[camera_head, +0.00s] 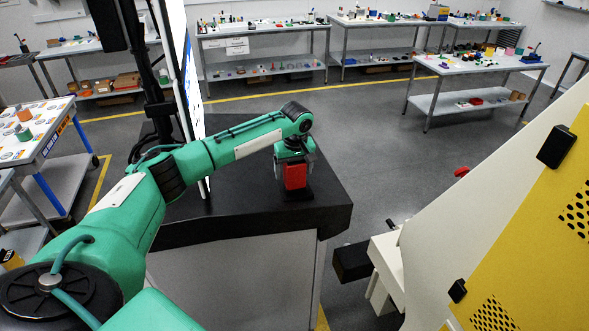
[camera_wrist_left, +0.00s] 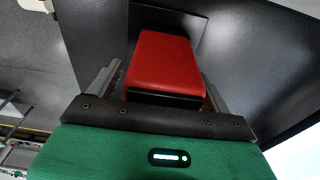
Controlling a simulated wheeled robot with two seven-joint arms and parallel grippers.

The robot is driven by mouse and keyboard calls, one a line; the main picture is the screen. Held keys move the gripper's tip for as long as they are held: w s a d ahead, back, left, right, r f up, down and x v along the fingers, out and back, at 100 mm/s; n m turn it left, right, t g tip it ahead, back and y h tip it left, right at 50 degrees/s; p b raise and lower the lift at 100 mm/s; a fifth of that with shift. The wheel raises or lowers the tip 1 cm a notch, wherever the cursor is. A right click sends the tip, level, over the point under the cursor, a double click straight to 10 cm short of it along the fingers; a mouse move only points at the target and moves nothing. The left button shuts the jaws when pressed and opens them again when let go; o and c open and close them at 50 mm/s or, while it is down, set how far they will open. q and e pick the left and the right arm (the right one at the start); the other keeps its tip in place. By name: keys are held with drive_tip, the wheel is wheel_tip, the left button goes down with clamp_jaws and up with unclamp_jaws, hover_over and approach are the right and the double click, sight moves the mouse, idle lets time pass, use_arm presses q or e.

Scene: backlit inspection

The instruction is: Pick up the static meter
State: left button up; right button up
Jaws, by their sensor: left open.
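The static meter appears to be the red block-shaped device (camera_head: 296,177) at the black tabletop's right part, below my left wrist. In the left wrist view the red device (camera_wrist_left: 162,62) lies between the two grey fingers, with a dark end facing the gripper. My left gripper (camera_head: 293,166) points down over it, and it also shows in the left wrist view (camera_wrist_left: 158,82). The fingers are open, one on each side of the device, and I see no clear grip on it. The device's lower part is partly hidden. My right gripper is not in view.
The black-topped table (camera_head: 250,215) has free room left of the device. A tall bright panel (camera_head: 183,75) stands at its left, behind my arm. A yellow and white machine-like body (camera_head: 530,230) fills the right. Cluttered benches (camera_head: 265,32) line the back wall.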

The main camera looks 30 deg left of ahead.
use_arm(q)
drive_tip(key=shift+f, duration=0.25)
drive_tip(key=c, duration=1.2)
drive_tip(key=shift+r, duration=0.1)
